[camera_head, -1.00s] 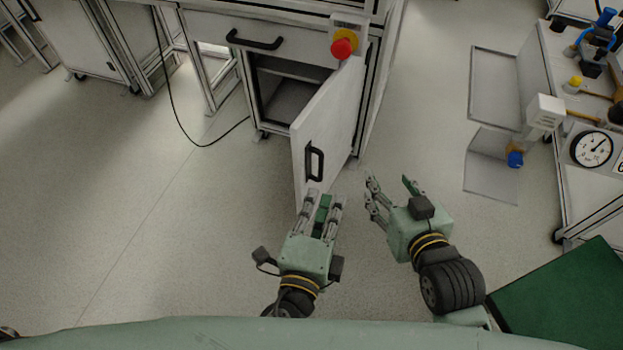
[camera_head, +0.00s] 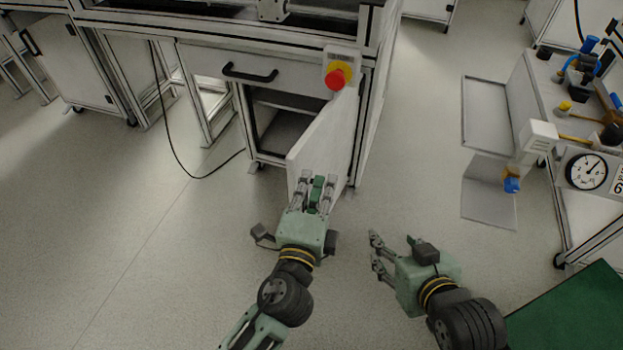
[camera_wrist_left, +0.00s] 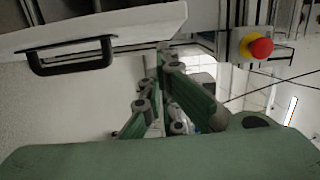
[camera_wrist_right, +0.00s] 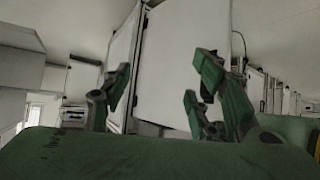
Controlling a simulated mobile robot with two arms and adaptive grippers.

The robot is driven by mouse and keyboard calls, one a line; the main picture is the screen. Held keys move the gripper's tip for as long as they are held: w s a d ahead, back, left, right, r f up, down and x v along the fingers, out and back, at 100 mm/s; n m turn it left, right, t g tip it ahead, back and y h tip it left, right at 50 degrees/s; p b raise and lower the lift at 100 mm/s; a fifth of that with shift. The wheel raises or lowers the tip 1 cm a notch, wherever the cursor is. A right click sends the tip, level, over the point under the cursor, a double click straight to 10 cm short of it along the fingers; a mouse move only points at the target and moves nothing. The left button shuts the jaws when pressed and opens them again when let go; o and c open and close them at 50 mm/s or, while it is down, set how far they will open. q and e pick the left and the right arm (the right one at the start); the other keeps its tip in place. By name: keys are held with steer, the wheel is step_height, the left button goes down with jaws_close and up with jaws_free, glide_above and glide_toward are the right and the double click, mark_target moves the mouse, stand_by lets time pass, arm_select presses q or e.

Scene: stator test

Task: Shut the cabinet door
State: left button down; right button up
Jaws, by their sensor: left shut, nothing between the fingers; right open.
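The white cabinet door (camera_head: 326,140) stands open, swung out from the cabinet under the drawer. The dark cabinet opening (camera_head: 283,128) with a shelf shows to its left. My left gripper (camera_head: 318,182) is shut and empty at the door's lower outer part; I cannot tell whether it touches. It hides the door handle in the head view. The black handle (camera_wrist_left: 70,56) shows in the left wrist view, left of the fingers. My right gripper (camera_head: 374,258) is open and empty, right of the door and apart from it. The door panel also shows in the right wrist view (camera_wrist_right: 180,70).
A drawer with a black handle (camera_head: 250,73) is above the opening. A red emergency button (camera_head: 336,79) sits on the cabinet's front right corner. A workbench with a gauge (camera_head: 586,171) stands at right. A black cable (camera_head: 185,165) hangs at left. The floor between is clear.

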arm_select(q)
steer(key=shift+w+a, duration=0.3)
steer(key=shift+a, duration=0.3)
